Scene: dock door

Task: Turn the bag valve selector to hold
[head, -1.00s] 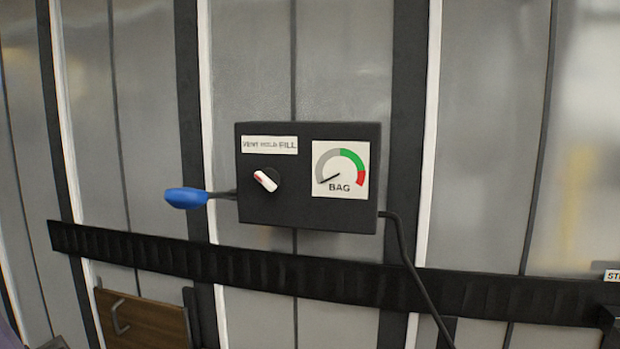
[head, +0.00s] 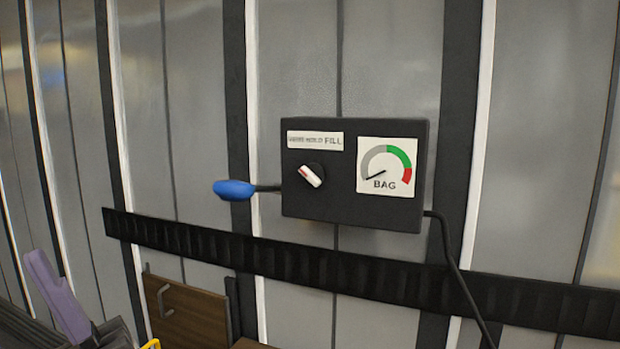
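The bag valve selector (head: 312,176) is a white bar knob with a red mark, on the front of a black box (head: 345,215). Its bar slants from upper left to lower right, with the red mark toward the upper left. The label strip (head: 315,141) above it has several words; FILL at the right is clear, HOLD in the middle is blurred. A purple finger-like piece (head: 57,297) on a dark body at the lower left appears to be part of my gripper. It is well apart from the selector, and the rest is cut off.
A BAG gauge (head: 387,168) has its needle low at the left, in the grey part. A blue-handled lever (head: 234,190) sticks out left of the box. A black cable (head: 460,275) hangs at right. A black ribbed rail (head: 250,255) crosses below. A brown panel (head: 190,310) is lower left.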

